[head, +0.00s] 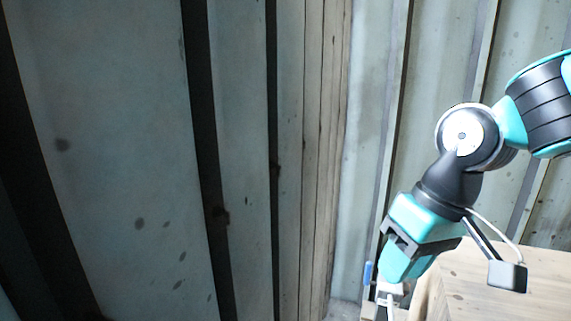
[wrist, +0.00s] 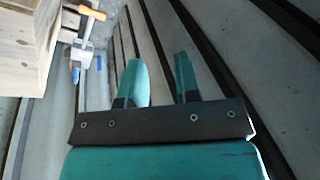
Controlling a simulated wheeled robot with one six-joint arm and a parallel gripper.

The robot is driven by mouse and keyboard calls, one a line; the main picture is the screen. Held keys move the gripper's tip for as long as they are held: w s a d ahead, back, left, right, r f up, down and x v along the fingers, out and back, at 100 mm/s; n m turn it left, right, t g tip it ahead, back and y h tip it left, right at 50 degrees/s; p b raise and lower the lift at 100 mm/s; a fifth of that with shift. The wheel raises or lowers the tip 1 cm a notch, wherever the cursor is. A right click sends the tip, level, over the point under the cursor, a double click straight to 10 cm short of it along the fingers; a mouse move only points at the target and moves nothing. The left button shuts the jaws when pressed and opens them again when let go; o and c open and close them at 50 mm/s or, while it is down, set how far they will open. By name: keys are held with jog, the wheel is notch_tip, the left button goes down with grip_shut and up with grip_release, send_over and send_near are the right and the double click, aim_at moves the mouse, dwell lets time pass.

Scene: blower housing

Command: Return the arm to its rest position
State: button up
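My gripper (wrist: 161,75) is open in the wrist view. Its two teal fingers stand apart with nothing between them, and the ribbed wall shows through the gap. In the head view my arm comes in from the right edge and bends down. There my gripper (head: 405,262) points downward at the lower right, beside the wooden block (head: 490,285). Its fingertips are hard to make out in that view.
The wooden block also shows at the upper left of the wrist view (wrist: 25,45). Beside it is a grey metal fitting (wrist: 85,48) with an orange handle (wrist: 84,12) and blue parts. Ribbed, stained metal walls (head: 110,150) fill the left and back.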

jog(key=s+n+y, duration=0.1)
jog(key=s+n, duration=0.1)
jog(key=s, duration=0.9)
notch_tip(320, 180, up, 20)
jog(key=p, duration=2.1)
jog(key=shift+a+r+g, duration=0.2)
jog(key=shift+a+g, duration=0.1)
jog(key=shift+a, duration=0.05)
jog(key=shift+w, duration=0.1)
